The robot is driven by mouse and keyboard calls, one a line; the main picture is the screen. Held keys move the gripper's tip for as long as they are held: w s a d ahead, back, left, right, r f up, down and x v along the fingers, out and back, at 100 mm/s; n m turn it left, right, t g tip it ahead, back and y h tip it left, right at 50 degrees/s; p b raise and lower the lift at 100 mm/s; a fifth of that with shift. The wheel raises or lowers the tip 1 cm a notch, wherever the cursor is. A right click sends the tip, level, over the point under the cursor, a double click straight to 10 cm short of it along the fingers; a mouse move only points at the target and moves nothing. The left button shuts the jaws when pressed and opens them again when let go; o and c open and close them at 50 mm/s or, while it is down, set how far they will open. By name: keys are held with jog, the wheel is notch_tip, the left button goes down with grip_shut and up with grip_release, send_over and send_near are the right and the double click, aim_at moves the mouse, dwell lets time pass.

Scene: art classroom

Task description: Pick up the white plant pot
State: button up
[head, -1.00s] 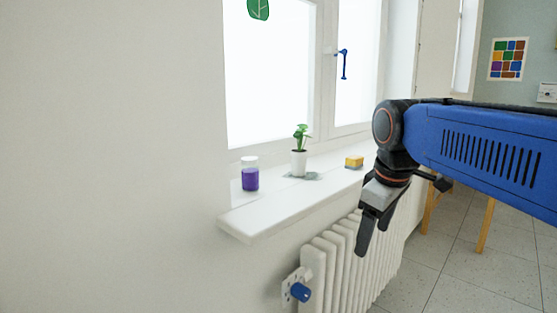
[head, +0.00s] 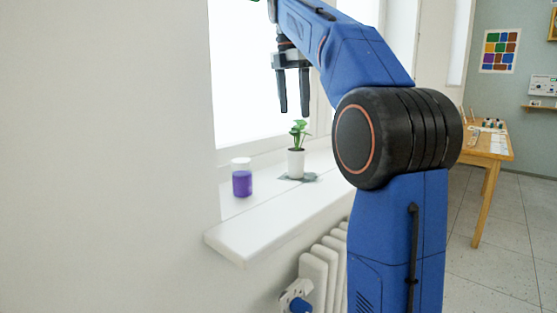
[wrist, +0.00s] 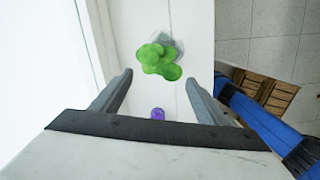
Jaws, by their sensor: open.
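The white plant pot (head: 296,164) stands upright on the white windowsill (head: 262,215), with a green plant (head: 299,133) growing from it. My gripper (head: 294,112) points down above the plant, open and empty, with its fingertips a little above the leaves. In the wrist view the green leaves (wrist: 160,60) show ahead of the spread fingers (wrist: 158,82) and hide most of the pot.
A jar of purple contents (head: 242,180) stands on the sill to the left of the pot; its purple (wrist: 158,113) also shows in the wrist view. The window is behind. A radiator (head: 322,268) is below the sill. A wooden table (head: 490,150) stands at the right.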

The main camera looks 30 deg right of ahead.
jog(key=shift+w+r+n, duration=0.2)
jog(key=shift+w+n, duration=0.1)
jog(key=shift+w, duration=0.4)
send_near(296, 158)
jog(key=w+f, duration=0.1)
jog(key=d+f, duration=0.1)
jog(key=f, duration=0.1)
jog(key=w+f, duration=0.1)
jog(key=f, duration=0.1)
jog(key=shift+w+d+f, duration=0.2)
jog(key=shift+w+d, duration=0.1)
jog(key=shift+d, duration=0.1)
jog(key=shift+d+f, duration=0.25)
jog(key=shift+f, duration=1.1)
jog(key=shift+d+f, duration=0.25)
jog(key=shift+f, duration=1.1)
jog(key=c, duration=1.3)
jog(key=shift+c, duration=0.2)
jog(key=shift+r, duration=0.15)
